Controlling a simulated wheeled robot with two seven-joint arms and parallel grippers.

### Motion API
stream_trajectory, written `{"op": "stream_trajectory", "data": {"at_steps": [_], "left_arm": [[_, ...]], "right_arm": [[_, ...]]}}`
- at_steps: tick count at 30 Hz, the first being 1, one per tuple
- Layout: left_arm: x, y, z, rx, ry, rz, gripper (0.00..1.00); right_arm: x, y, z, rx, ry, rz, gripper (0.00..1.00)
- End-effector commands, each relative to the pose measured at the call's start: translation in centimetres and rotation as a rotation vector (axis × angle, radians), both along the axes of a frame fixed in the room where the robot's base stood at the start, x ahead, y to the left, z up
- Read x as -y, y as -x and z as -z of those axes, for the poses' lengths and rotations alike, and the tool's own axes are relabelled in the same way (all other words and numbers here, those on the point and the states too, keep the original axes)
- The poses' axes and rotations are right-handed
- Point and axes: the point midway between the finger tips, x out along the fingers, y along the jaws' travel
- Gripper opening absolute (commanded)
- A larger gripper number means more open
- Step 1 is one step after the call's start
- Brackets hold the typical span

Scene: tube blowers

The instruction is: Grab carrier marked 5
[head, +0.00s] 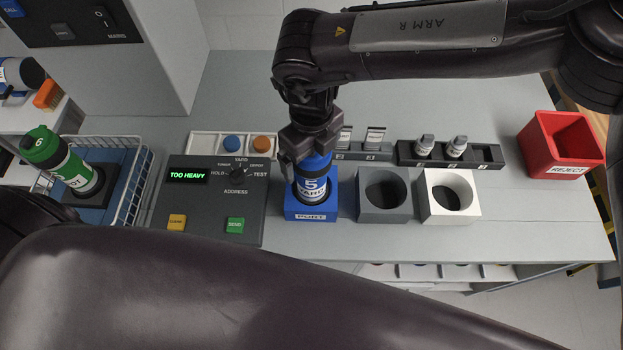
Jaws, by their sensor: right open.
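The blue carrier marked 5 (311,187) stands upright in the blue socket block (311,214) on the bench. My right gripper (306,160) comes down from above, right over the carrier's top end. Its jaws are open, with a finger showing beside the carrier's upper left side. The gripper hides part of the carrier's top, and I cannot tell if the fingers touch it. My left gripper is out of view; only my dark arm link shows across the bottom.
A grey block (385,213) and a white block (468,205) with empty round holes stand to the right. A control box (200,205) reads "TOO HEAVY". A green carrier marked 6 (72,172) leans at the left by a wire basket (133,205). A red reject bin (548,150) stands far right.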

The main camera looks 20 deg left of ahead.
Motion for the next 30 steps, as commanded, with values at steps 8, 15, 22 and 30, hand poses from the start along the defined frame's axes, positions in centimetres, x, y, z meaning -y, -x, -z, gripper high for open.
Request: {"op": "stream_trajectory", "data": {"at_steps": [8, 15, 22, 30], "left_arm": [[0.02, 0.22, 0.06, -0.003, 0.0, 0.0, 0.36], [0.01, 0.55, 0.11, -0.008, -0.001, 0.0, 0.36], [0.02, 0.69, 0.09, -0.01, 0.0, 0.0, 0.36], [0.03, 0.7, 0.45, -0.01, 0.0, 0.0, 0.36]], "right_arm": [[0.0, 0.02, -0.02, 0.0, 0.0, 0.0, 0.67], [0.0, 0.01, -0.04, 0.0, 0.0, 0.0, 0.35], [-0.06, -0.07, -0.18, 0.001, -0.002, 0.0, 0.25], [-0.07, -0.08, -0.87, 0.001, -0.002, 0.0, 0.25]]}}
